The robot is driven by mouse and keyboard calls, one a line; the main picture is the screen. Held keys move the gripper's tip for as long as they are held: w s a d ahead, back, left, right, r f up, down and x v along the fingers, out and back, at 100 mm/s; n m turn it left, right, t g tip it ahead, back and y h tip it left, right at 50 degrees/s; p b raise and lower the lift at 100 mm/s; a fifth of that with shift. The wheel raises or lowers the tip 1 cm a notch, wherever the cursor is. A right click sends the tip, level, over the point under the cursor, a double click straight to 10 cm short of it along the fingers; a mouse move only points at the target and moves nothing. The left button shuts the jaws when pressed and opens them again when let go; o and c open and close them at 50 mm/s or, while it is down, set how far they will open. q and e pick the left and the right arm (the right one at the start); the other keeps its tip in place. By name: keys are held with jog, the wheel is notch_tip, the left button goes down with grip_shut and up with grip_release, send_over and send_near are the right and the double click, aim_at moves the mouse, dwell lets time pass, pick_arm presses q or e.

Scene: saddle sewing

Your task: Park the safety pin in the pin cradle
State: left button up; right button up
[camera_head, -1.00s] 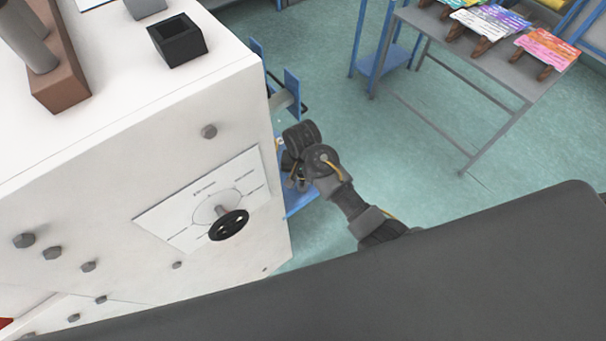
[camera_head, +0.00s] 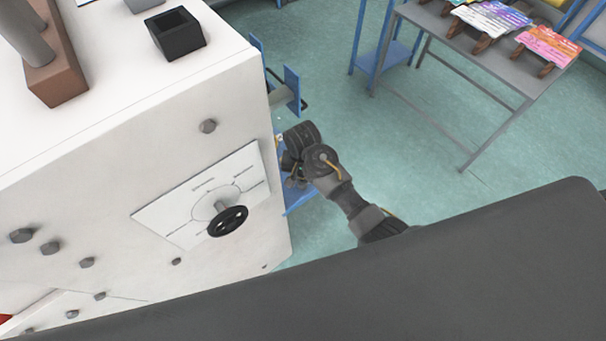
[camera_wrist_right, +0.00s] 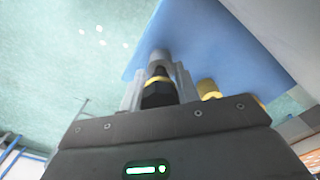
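In the head view my right gripper (camera_head: 295,181) is low beside the right side of the white machine, close to a blue shelf or bracket (camera_head: 299,198). Its fingers are small and partly hidden there. In the right wrist view the gripper (camera_wrist_right: 158,88) has its grey fingers close on both sides of a black piece with a yellow band and a grey end, seemingly the safety pin (camera_wrist_right: 158,92). The pin's grey end points at a blue plate (camera_wrist_right: 205,45); whether they touch is unclear. I cannot identify the pin cradle with certainty. My left gripper is not in view.
The white machine (camera_head: 110,130) fills the left, with a black handwheel (camera_head: 228,221) and bolt heads on its front. An open black box (camera_head: 178,33) stands on top. A yellow fitting (camera_wrist_right: 208,90) is right of the fingers. A grey table (camera_head: 480,55) stands behind, with open floor between.

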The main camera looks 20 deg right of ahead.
jog(key=o, duration=0.5)
jog(key=shift+o, duration=0.2)
jog(key=shift+r, duration=0.45)
notch_tip(320, 180, up, 6)
jog(key=shift+w+a+f+b, duration=0.1)
jog(key=shift+f+b, duration=0.15)
jog(key=shift+b, duration=0.05)
jog(key=shift+r, duration=0.5)
jog(key=shift+f, duration=0.1)
